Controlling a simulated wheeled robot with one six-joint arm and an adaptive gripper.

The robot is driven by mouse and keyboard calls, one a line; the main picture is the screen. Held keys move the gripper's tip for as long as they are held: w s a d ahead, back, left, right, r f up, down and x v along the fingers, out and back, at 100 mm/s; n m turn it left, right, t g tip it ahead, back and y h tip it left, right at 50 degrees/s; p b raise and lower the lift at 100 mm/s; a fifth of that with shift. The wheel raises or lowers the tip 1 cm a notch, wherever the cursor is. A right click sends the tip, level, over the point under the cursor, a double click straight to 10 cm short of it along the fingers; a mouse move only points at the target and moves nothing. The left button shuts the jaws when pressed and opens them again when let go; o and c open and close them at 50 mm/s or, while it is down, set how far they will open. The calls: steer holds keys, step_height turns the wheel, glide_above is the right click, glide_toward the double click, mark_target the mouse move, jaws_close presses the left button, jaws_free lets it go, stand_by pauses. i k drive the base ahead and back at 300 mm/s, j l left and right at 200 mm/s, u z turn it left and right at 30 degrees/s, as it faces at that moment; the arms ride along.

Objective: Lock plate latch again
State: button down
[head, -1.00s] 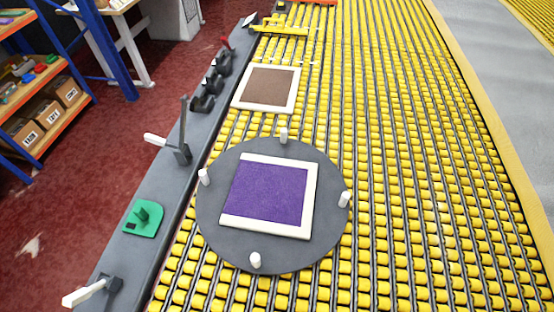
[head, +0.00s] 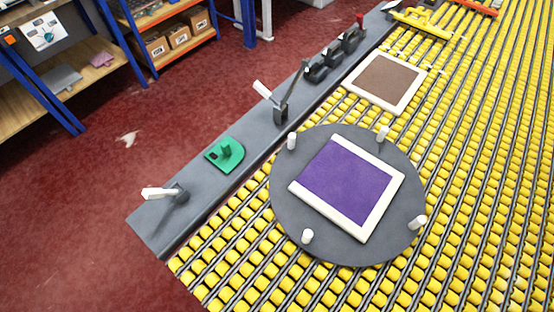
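The round dark grey plate (head: 285,205) lies on the yellow roller bed. Several white pegs stand around its rim. A purple rug square (head: 347,181) with a cream border rests on it, turned at an angle. On the grey rail (head: 218,193) left of the plate, a lever with a white handle (head: 160,194) is at the near end. A second lever with a white handle (head: 262,89) and a dark upright rod (head: 297,79) stands farther along. I cannot tell which part is the plate latch or whether it is locked. My gripper is out of view.
A green block (head: 225,153) with a knob sits on the rail between the levers. Dark rollers (head: 333,57) stand farther along. A brown rug square (head: 386,80) lies beyond the plate. Shelves with boxes (head: 178,36) are at the back left. Red floor (head: 60,240) is open in front.

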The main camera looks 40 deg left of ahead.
mark_target(151, 193)
steer(key=k+l, duration=0.35)
steer(key=k, duration=0.25)
steer(key=k+l+u, duration=0.15)
steer(key=u, duration=1.6)
steer(key=i+l, duration=0.15)
steer(key=i+l+u, duration=0.1)
steer(key=l, duration=0.3)
steer(key=i, duration=0.1)
